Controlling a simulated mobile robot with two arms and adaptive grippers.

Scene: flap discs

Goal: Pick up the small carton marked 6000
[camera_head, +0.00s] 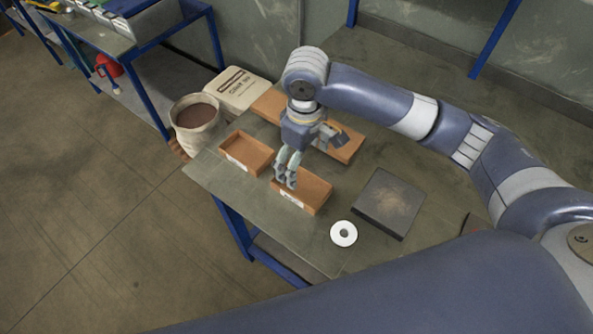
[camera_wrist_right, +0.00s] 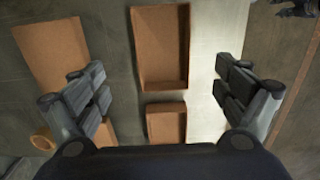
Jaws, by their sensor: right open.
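Several brown cartons lie on the grey-green table (camera_head: 215,178). A small carton (camera_head: 314,193) with a white label on its near side is right by my right gripper (camera_head: 286,182). An open, empty carton (camera_head: 262,153), also labelled, lies to its left. The labels are too small to read, so I cannot tell which is marked 6000. My right gripper points down, open and empty. In the right wrist view, a larger open carton (camera_wrist_right: 160,45) and a smaller one (camera_wrist_right: 166,125) show between its spread fingers. My left gripper is not in view.
More brown cardboard (camera_head: 268,105) lies behind the gripper. The table's near-left corner is clear.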

